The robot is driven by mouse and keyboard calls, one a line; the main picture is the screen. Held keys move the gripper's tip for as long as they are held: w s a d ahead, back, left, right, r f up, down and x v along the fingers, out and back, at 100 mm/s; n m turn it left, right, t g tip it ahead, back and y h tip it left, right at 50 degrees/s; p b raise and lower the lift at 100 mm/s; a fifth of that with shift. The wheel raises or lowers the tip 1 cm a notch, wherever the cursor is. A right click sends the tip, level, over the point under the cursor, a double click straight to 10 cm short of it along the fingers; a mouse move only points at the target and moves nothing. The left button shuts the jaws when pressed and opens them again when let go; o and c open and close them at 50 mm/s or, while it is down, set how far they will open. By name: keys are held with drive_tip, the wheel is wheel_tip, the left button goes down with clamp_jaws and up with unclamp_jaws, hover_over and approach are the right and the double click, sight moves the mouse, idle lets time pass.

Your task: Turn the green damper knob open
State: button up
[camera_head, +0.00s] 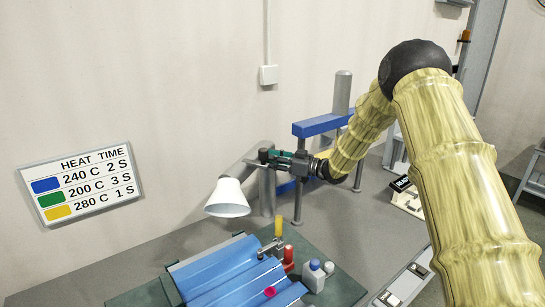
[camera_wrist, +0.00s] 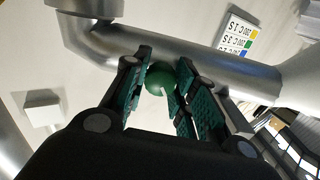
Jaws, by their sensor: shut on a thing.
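The green damper knob (camera_wrist: 160,78) is a round green ball in the wrist view, with a small pale line on it. It sits at the grey metal duct pipe (camera_wrist: 180,52). My gripper (camera_wrist: 162,85) has its green-padded fingers on either side of the knob and is shut on it. In the head view my gripper (camera_head: 262,157) reaches left to the pipe, above and behind the white hood (camera_head: 228,198). The knob itself cannot be made out in the head view.
A blue frame (camera_head: 320,125) stands close behind my gripper. Below are a blue corrugated sheet (camera_head: 225,275) on a green mat (camera_head: 340,288), a red-based tool (camera_head: 288,258) and a small white bottle (camera_head: 313,276). A heat-time sign (camera_head: 82,183) hangs on the wall.

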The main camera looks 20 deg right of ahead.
drive_tip(key=m+p, duration=0.2)
drive_tip(key=m, duration=0.3)
drive_tip(key=shift+d+m, duration=0.1)
drive_tip(key=shift+m, duration=0.2)
drive_tip(key=shift+w, duration=0.1)
idle(0.4)
drive_tip(key=o, duration=1)
drive_tip(key=shift+o, duration=0.2)
drive_tip(key=v, duration=1.2)
